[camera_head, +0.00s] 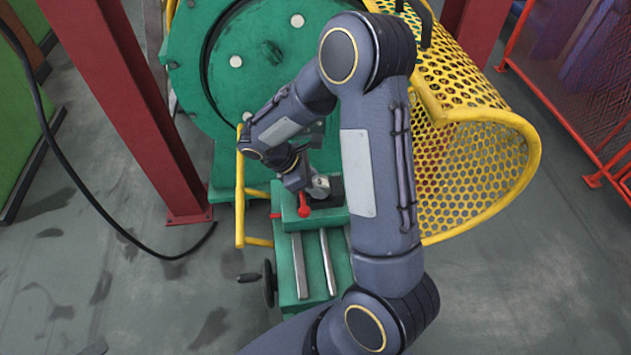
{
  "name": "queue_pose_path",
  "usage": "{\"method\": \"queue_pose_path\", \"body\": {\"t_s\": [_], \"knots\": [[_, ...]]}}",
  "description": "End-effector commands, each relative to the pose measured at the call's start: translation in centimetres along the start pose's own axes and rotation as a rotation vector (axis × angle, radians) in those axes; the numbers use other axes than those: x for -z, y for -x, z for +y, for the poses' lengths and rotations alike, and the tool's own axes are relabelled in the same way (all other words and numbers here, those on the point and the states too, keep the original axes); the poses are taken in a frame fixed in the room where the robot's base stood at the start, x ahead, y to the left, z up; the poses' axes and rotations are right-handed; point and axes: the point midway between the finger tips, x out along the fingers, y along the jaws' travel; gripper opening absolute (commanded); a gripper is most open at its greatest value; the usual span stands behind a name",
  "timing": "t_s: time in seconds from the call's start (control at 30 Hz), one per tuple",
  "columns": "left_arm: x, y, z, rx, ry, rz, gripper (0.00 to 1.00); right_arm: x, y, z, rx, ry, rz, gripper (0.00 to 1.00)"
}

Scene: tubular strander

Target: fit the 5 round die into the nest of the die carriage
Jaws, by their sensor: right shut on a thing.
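My right arm reaches from the bottom of the head view up over the machine and bends down to the green die carriage (283,228). My right gripper (320,186) is at the top of the carriage, beside a red clamp handle (304,206). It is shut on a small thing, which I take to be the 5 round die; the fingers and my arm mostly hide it. The nest is also hidden there, so I cannot tell whether the die is in it or above it. My left gripper is not in view.
Two bright rails (328,262) run along the carriage bed, with a dark handwheel (268,283) on its left. A large green disc (240,85) stands behind. A yellow mesh guard (480,150) is on the right, a yellow rail (240,200) and red post (150,130) on the left.

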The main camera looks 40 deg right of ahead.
Motion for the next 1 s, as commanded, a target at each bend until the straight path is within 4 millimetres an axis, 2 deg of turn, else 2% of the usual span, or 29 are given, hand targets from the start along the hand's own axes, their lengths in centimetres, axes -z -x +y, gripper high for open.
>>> {"method": "queue_pose_path", "body": {"t_s": [0.4,1.0], "knots": [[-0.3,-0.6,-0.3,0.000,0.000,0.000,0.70,0.5,-0.8,0.0,-0.001,0.000,0.000,0.00],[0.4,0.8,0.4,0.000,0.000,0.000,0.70,-0.5,0.8,0.0,-0.002,0.000,0.000,0.00]]}}
